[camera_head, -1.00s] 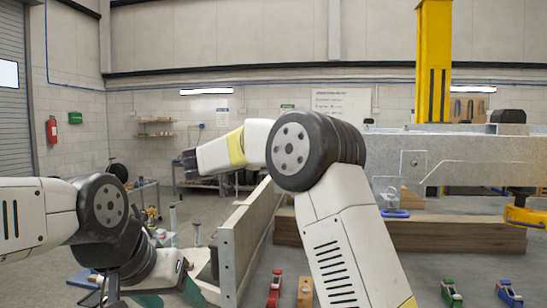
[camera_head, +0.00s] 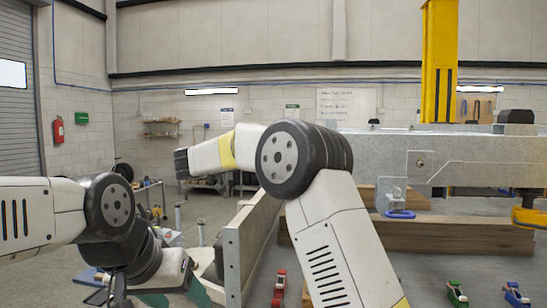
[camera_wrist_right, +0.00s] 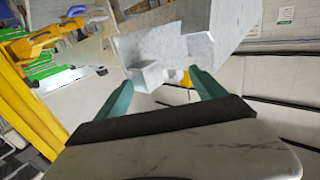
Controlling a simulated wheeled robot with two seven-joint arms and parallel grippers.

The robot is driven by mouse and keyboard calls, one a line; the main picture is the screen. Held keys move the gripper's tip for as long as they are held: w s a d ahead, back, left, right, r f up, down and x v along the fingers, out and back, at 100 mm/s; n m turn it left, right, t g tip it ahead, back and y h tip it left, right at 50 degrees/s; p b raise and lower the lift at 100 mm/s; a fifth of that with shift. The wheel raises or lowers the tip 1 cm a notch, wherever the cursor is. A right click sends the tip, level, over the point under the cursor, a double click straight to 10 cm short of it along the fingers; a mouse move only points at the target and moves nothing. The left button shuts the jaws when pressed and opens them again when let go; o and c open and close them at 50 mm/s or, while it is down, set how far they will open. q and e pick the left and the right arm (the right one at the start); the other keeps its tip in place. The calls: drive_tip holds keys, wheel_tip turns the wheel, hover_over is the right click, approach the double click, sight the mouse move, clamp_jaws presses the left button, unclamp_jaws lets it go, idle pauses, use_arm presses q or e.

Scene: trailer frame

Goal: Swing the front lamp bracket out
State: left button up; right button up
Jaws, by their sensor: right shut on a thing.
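In the right wrist view, the teal fingers of my right gripper (camera_wrist_right: 148,74) are shut on a small pale grey metal tab of a bracket-like part (camera_wrist_right: 160,45). That part runs up out of the picture. I take it for the lamp bracket, but cannot be sure. In the head view my right arm reaches away to the left, and its fingers are hidden. My left gripper (camera_head: 172,298) is low at the left, with teal fingers partly cut off by the bottom edge. I cannot tell whether it is open.
A grey trailer beam (camera_head: 480,152) runs across the right, over wooden beams (camera_head: 455,236). A blue clamp (camera_head: 400,214) sits below it. A yellow post (camera_head: 439,60) rises behind. A board with a metal end (camera_head: 232,265) stands between my arms. Small red, green and blue items lie in front.

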drive_tip(key=a, duration=0.5)
drive_tip(key=shift+w+a, duration=0.2)
drive_tip(key=shift+a, duration=0.2)
drive_tip(key=shift+s, duration=0.1)
idle(0.3)
drive_tip(key=v, duration=0.7)
drive_tip(key=shift+s+a, duration=0.2)
drive_tip(key=shift+a, duration=0.05)
